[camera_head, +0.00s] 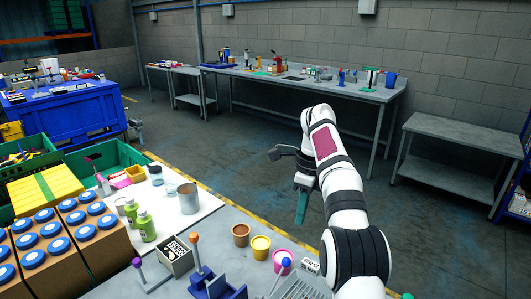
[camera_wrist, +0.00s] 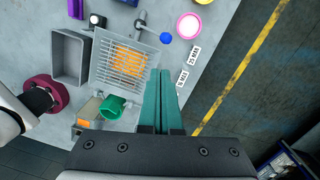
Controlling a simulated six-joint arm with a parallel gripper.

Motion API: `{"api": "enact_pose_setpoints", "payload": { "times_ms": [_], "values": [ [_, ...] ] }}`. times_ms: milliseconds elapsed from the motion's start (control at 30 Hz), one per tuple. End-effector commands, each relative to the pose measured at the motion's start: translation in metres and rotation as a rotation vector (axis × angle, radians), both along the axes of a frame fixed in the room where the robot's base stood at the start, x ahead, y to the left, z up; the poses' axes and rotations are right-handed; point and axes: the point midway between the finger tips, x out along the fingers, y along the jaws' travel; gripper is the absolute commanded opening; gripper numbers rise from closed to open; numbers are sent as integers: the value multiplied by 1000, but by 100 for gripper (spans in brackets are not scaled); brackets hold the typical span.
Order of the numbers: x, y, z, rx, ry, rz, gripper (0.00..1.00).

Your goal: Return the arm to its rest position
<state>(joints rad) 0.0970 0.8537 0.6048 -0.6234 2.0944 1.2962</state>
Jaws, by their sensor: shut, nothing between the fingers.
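My gripper (camera_head: 301,206) hangs from my raised arm with its teal fingers pointing down, beyond the far edge of the near bench. In the wrist view the two teal fingers (camera_wrist: 160,80) lie side by side, shut, with nothing between them. They appear above the bench near a grey wire basket (camera_wrist: 122,62) with orange pieces in it. I see no contact between the gripper and any object.
The near bench (camera_head: 235,217) holds brown, yellow and pink cups (camera_head: 281,262), green bottles (camera_head: 146,225) and a metal can (camera_head: 188,198). A green cup (camera_wrist: 112,106) stands by the basket. Open floor (camera_head: 240,160) lies beyond the bench. A grey side table (camera_head: 462,136) stands right.

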Motion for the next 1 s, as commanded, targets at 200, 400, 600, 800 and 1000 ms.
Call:
{"api": "enact_pose_setpoints", "payload": {
  "times_ms": [200, 400, 600, 800, 1000],
  "values": [
    [-137, 31, 48, 23, -55, 690, 0],
    [-298, 55, 6, 57, -134, 1280, 0],
    [-381, 64, -47, 70, -186, 1572, 0],
    [-389, 65, -54, 73, -190, 1605, 0],
    [-389, 65, -53, 73, -189, 1603, 0]
  ]
}}
